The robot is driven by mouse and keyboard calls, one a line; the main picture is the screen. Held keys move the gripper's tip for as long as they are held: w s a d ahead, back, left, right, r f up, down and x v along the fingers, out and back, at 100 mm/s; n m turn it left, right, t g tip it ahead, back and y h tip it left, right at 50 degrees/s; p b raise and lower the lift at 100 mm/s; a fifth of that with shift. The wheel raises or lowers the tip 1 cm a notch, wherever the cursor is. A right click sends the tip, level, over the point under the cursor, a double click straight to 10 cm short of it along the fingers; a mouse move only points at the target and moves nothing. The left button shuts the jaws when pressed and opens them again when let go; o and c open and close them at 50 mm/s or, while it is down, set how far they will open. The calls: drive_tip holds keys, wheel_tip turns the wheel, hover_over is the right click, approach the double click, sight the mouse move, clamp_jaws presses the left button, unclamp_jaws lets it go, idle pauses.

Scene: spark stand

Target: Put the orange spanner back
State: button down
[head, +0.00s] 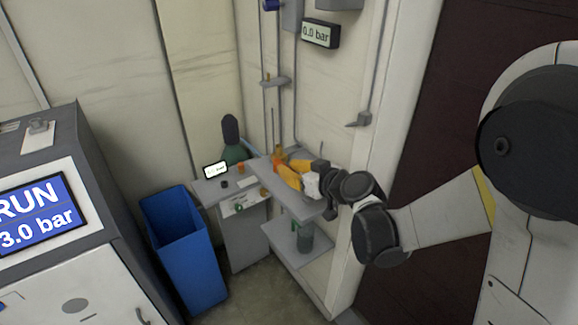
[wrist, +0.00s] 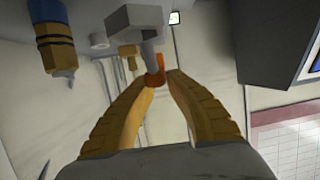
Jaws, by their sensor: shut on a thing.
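My gripper (wrist: 155,80) shows in the wrist view with its two yellow fingers closed in at the tips on a small orange piece, the orange spanner (wrist: 155,79). The fingers hide most of the spanner, and a grey part just beyond it overlaps it in the picture; I cannot tell whether they touch. In the head view my gripper (head: 281,168) is low over the grey shelf of the stand (head: 312,209), by the back wall. Orange shows at its tips there, too small to separate clearly.
A blue bin (head: 185,250) stands left of the stand. A blue-and-yellow cylinder (wrist: 55,40) hangs near my fingers. Wall pipes run behind the stand.

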drive_tip(key=shift+f, duration=0.35)
drive_tip(key=shift+f+b, duration=1.25)
drive_tip(key=shift+f, duration=0.05)
idle(0.5)
drive_tip(key=shift+w+d+r+m+y, duration=0.2)
drive_tip(key=shift+d+m+y, duration=0.15)
drive_tip(key=shift+m, duration=0.35)
drive_tip(key=shift+a, duration=0.1)
drive_tip(key=shift+f+b, duration=0.6)
drive_tip(key=c, duration=0.8)
unclamp_jaws()
drive_tip(key=shift+c, duration=0.2)
drive_tip(key=shift+s+r, duration=0.1)
